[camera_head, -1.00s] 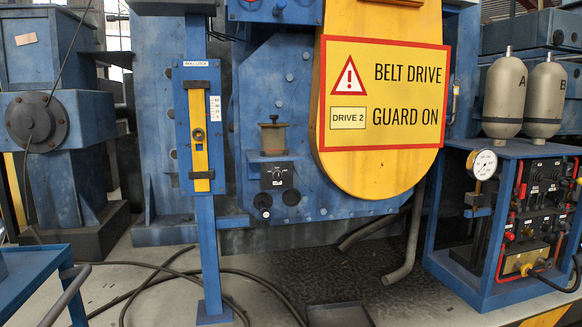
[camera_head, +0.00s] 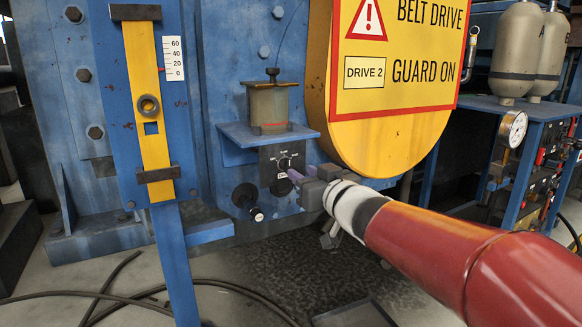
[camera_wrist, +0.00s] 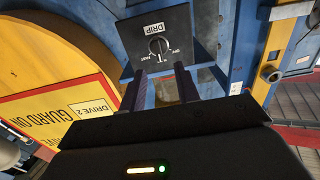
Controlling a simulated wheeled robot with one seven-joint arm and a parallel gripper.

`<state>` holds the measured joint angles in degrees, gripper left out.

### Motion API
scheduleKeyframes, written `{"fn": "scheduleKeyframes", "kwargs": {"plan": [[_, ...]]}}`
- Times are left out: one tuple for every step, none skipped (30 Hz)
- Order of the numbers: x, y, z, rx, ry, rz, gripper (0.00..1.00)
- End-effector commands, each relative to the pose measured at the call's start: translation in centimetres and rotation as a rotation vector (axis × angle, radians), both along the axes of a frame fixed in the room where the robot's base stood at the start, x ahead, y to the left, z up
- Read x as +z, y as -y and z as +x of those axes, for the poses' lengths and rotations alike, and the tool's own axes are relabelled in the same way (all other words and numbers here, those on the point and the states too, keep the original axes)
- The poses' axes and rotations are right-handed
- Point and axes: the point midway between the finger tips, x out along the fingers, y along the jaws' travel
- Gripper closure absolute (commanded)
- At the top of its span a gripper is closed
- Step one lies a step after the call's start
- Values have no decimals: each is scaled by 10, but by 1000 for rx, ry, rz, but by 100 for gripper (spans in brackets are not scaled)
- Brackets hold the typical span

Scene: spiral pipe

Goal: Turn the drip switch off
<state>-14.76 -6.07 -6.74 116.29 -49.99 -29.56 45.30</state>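The drip switch is a round dark knob (camera_wrist: 158,45) on a black plate (camera_wrist: 176,22) labelled DRIP, with OFF and FAST marks around it. In the head view the plate (camera_head: 268,166) is under a small shelf on the blue machine, its knob partly behind my fingers. My gripper (camera_head: 291,174) reaches in from the right, close to the plate. In the wrist view my gripper (camera_wrist: 161,83) is open, its two purple fingers apart with nothing between them. The knob lies just beyond the fingertips, roughly centred. I cannot tell contact or the knob's exact pointing.
A shelf (camera_head: 230,134) with an oil cup (camera_head: 268,105) is just above the plate. A dark round knob (camera_head: 246,197) sits below left. The yellow belt guard (camera_head: 385,145) stands close right, and a yellow slide bar (camera_head: 146,75) left. Hoses (camera_head: 100,295) lie on the floor.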

Motion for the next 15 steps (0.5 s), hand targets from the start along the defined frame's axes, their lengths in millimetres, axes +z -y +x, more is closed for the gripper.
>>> {"fn": "scheduleKeyframes", "kwargs": {"plan": [[-1, -4, 7, 1, -1, -1, 68], [-1, -6, 11, 1, -1, -1, 68], [-2, -10, 16, 1, -2, -1, 68], [-1, -13, 21, 1, -1, -2, 68], [-1, -15, 25, 0, -1, -2, 68], [-1, -18, 31, -1, -2, -1, 68], [-1, -20, 35, -1, -2, -1, 68], [-1, -23, 39, -1, -2, -1, 68], [-1, -25, 43, -1, -2, -1, 68], [0, -27, 47, -1, -1, -1, 68], [-1, -29, 49, -1, -1, -1, 68], [-1, -31, 52, -1, -2, -1, 68], [0, -32, 54, -2, -1, -1, 68], [0, -32, 56, -2, 0, 0, 68], [0, -33, 57, -3, -1, -1, 68]]}}
